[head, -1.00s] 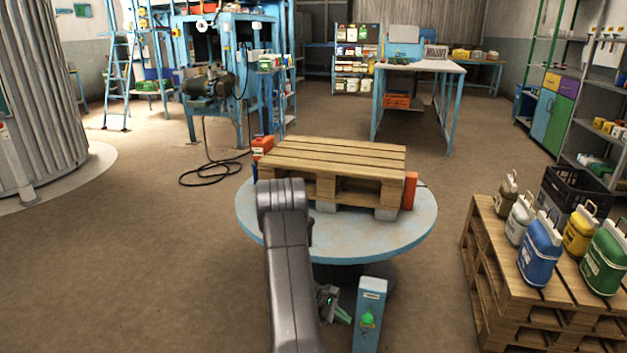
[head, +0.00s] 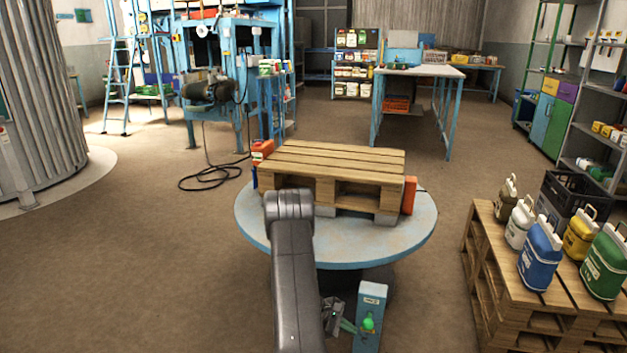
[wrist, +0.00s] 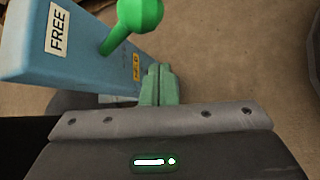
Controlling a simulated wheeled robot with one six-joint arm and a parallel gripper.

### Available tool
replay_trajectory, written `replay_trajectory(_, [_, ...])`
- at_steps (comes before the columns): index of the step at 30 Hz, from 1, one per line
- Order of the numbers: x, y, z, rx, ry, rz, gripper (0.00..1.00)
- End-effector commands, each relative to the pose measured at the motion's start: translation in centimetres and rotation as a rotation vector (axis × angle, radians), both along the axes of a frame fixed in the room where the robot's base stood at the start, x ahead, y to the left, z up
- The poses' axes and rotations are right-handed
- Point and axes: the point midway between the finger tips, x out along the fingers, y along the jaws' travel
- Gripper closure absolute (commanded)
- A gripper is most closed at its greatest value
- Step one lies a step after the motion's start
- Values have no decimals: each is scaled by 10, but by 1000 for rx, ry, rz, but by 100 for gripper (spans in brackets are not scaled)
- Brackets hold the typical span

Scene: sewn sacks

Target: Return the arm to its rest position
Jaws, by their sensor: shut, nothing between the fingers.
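My gripper (wrist: 158,75) shows in the wrist view with its two green fingers together and nothing between them. In the head view my gripper (head: 350,327) is low in front of the round table, just left of a light blue post (head: 371,300). The post also fills the upper left of the wrist view (wrist: 70,50), with a "FREE" label and a green ball-ended lever (wrist: 140,14). The green knob (head: 368,323) shows on the post in the head view. I cannot tell whether the fingertips touch the post. My arm is bent, its elbow raised before the table.
A wooden pallet (head: 330,165) lies on the round blue table (head: 260,232), with orange blocks at its sides. The floor at left is clear, apart from a cable (head: 205,183).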

Motion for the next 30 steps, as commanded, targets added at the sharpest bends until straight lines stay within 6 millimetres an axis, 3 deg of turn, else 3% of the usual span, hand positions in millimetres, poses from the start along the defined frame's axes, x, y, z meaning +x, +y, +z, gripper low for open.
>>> replay_trajectory(14, [-16, -15, -40, -12, -150, 13, 100])
replay_trajectory(30, [-4, -17, -72, -101, -447, 17, 100])
